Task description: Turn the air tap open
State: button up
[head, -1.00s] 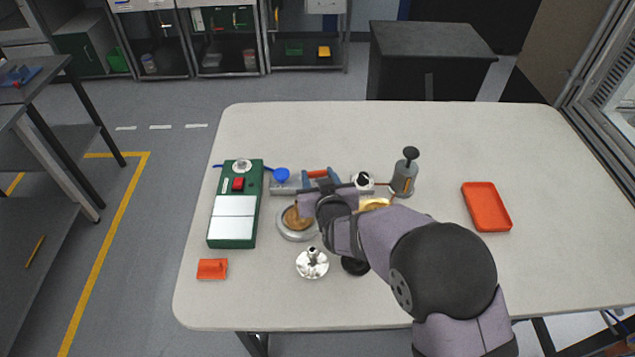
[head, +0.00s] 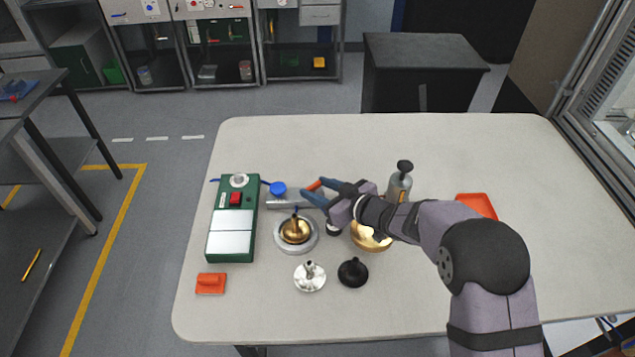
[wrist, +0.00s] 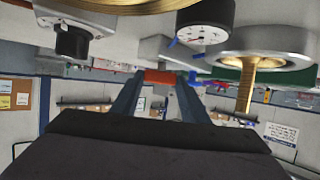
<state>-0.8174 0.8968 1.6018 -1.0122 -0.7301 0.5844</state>
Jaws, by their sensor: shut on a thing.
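The air tap's orange handle (head: 314,184) shows at the right end of a grey metal pipe (head: 285,204) on the table. My gripper (head: 313,188) reaches in from the right, its blue fingers shut on the handle. In the head view the handle lies slanted. In the wrist view the orange handle (wrist: 160,77) is between the two fingertips (wrist: 158,78). The tap's body is mostly hidden behind the fingers.
A green box (head: 231,218) with white panels stands left, and a blue round part (head: 277,188) is beside the pipe. A brass piece (head: 296,230) on a grey ring, a gold bowl (head: 368,238) and a grey bottle-like pump (head: 399,184) are close to my arm. The table's far side is clear.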

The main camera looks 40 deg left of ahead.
jog(key=shift+w+r+n+g+p, duration=0.2)
jog(key=shift+w+n+g+p, duration=0.05)
jog(key=shift+n+g+p, duration=0.5)
jog(key=shift+w+f+n+g, duration=0.1)
jog(key=shift+n+g, duration=0.35)
jog(key=shift+g, duration=0.15)
jog(key=shift+w+f+n+g, duration=0.1)
jog(key=shift+n+g, duration=0.3)
jog(key=shift+g, duration=0.15)
jog(key=shift+w+a+n+g+h+b, duration=0.1)
jog(key=shift+n+g+h+b, duration=0.2)
jog(key=shift+n+g+b, duration=0.5)
jog(key=shift+r+n+g, duration=0.15)
jog(key=shift+n+g, duration=0.25)
jog(key=shift+g, duration=0.2)
jog(key=o, duration=1.1)
jog(key=shift+c, duration=0.2)
notch_tip(320, 180, up, 10)
jog(key=b, duration=0.3)
